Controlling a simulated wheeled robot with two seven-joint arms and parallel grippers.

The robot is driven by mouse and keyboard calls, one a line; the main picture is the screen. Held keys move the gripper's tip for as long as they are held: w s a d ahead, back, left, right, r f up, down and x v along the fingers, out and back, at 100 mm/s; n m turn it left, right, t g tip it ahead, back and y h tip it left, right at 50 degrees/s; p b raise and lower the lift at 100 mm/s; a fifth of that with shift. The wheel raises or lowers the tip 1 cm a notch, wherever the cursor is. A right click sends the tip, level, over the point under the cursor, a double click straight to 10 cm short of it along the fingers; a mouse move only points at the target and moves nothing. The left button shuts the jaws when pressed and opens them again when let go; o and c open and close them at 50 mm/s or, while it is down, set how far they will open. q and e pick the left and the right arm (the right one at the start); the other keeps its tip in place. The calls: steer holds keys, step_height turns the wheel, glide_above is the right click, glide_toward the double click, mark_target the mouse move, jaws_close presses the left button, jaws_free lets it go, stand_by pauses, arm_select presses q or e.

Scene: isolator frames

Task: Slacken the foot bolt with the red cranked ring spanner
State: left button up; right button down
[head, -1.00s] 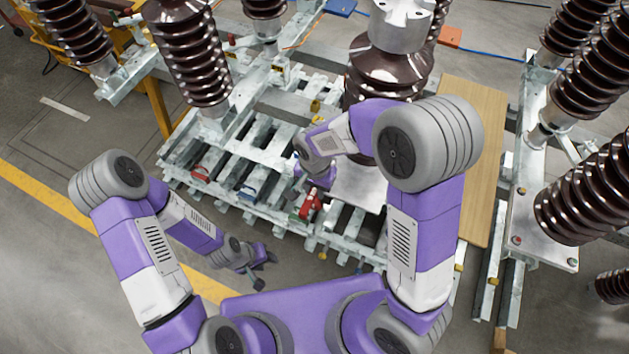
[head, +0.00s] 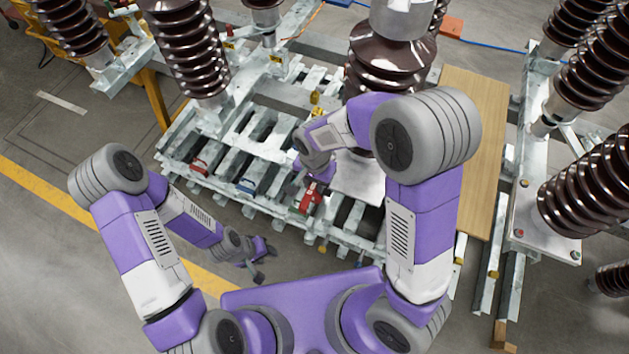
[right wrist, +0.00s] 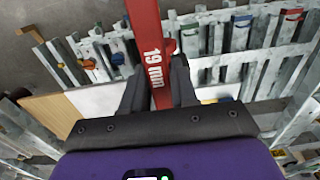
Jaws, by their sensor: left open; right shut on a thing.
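The red cranked ring spanner (right wrist: 151,45), marked "19 mm", runs up between the fingers of my right gripper (right wrist: 156,88) in the right wrist view. That gripper is shut on it. The spanner's far end is outside that view. In the head view my right gripper (head: 316,186) hangs over the front of the slatted galvanised frame, by a red patch; I cannot tell how much of this is the spanner. My left gripper (head: 263,262) is open and empty, low over the floor in front of the frame. I cannot make out the foot bolt.
Brown ribbed insulators (head: 187,50) stand on the frame (head: 225,165) at left and back. More stand on the steel base plate (head: 545,235) at right. A wooden board (head: 470,150) lies right of my right arm. Red and blue pieces (head: 246,186) sit along the frame's front.

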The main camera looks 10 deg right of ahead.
mark_target(354, 189)
steer(key=shift+f+b, duration=1)
steer(key=shift+f, duration=0.2)
stand_by(0.4)
steer(key=d+n, duration=0.2)
steer(key=s+d+n, duration=0.1)
steer(key=d+n, duration=0.3)
steer(key=shift+s, duration=0.4)
steer(key=d+n+p, duration=0.1)
steer(key=d+n, duration=0.1)
steer(key=shift+d+r+n, duration=0.1)
steer(key=shift+d+n, duration=0.05)
steer(key=shift+n, duration=0.25)
steer(key=shift+w+d+n+p, duration=0.25)
steer(key=shift+w+d+n, duration=0.05)
steer(key=shift+d+n, duration=0.45)
steer(key=shift+w+d+n+p, duration=0.25)
steer(key=shift+d+n, duration=0.4)
steer(key=shift+n, duration=0.2)
